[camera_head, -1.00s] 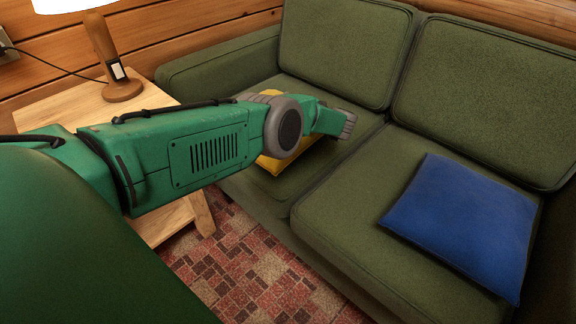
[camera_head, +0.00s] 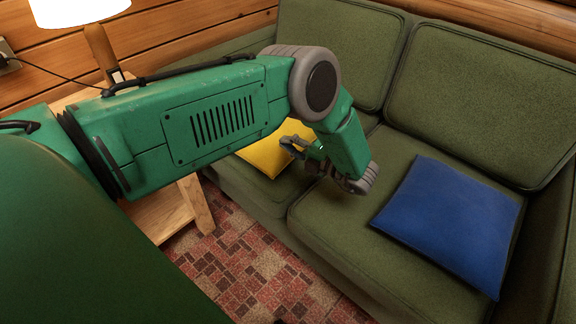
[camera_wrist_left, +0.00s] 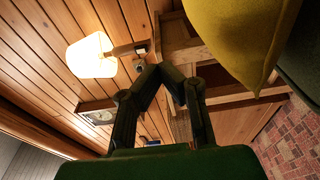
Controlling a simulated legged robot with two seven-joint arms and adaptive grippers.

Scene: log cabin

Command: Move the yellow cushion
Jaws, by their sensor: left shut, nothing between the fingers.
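The yellow cushion (camera_head: 262,158) lies on the left seat of the green sofa. My left arm covers its upper part in the head view. In the left wrist view the cushion (camera_wrist_left: 232,38) fills the upper right, beside the fingers. My left gripper (camera_head: 290,145) points left and shows over the cushion's right edge. In the left wrist view its two fingers (camera_wrist_left: 170,70) meet at the tips with nothing between them. I cannot tell whether they touch the cushion. My right gripper is in neither view.
A blue cushion (camera_head: 450,222) lies on the right seat of the green sofa (camera_head: 330,225). A wooden side table (camera_head: 165,215) with a lit lamp (camera_head: 85,12) stands at the left. A patterned red rug (camera_head: 235,260) covers the floor in front.

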